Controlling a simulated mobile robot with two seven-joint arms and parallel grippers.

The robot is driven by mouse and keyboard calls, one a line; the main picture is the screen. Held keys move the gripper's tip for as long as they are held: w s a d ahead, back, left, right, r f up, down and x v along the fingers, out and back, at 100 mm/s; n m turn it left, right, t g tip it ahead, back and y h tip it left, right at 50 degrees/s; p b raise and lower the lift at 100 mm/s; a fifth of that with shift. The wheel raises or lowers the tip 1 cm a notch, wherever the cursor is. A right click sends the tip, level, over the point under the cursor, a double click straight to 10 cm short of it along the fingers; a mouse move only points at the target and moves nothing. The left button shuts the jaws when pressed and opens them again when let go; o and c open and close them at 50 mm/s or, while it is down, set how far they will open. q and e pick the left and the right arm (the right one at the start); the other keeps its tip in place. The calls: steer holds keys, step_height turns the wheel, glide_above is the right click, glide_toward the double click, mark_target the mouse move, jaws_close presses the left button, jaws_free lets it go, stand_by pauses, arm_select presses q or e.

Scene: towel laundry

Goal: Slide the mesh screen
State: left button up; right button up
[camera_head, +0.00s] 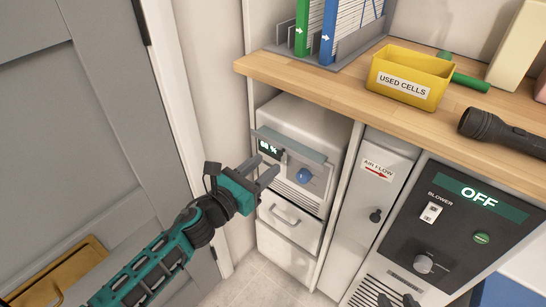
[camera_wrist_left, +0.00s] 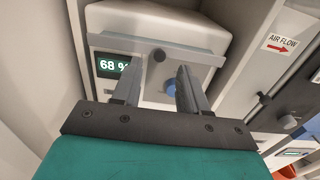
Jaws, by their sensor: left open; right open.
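I cannot pick out a mesh screen for certain in either view. A white unit (camera_head: 296,127) with a lit percent readout (camera_head: 268,149) and a blue knob (camera_head: 304,175) stands under the counter. A grey bar (camera_head: 310,154) runs across its front; in the left wrist view the bar (camera_wrist_left: 196,52) carries a dark round knob (camera_wrist_left: 158,55). My left gripper (camera_head: 262,170) is open and empty, in front of this unit.
The wooden counter (camera_head: 300,72) overhangs the unit. It holds green and blue framed panels (camera_head: 325,32), a yellow bin (camera_head: 411,74) and a flashlight (camera_head: 503,134). An "AIR FLOW" panel (camera_head: 372,200) and blower panel (camera_head: 455,225) stand to the right. A grey door (camera_head: 70,130) stands left.

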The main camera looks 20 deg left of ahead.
mark_target(278, 154)
arm_select(q)
steer(key=shift+x, duration=2.05)
jaws_close()
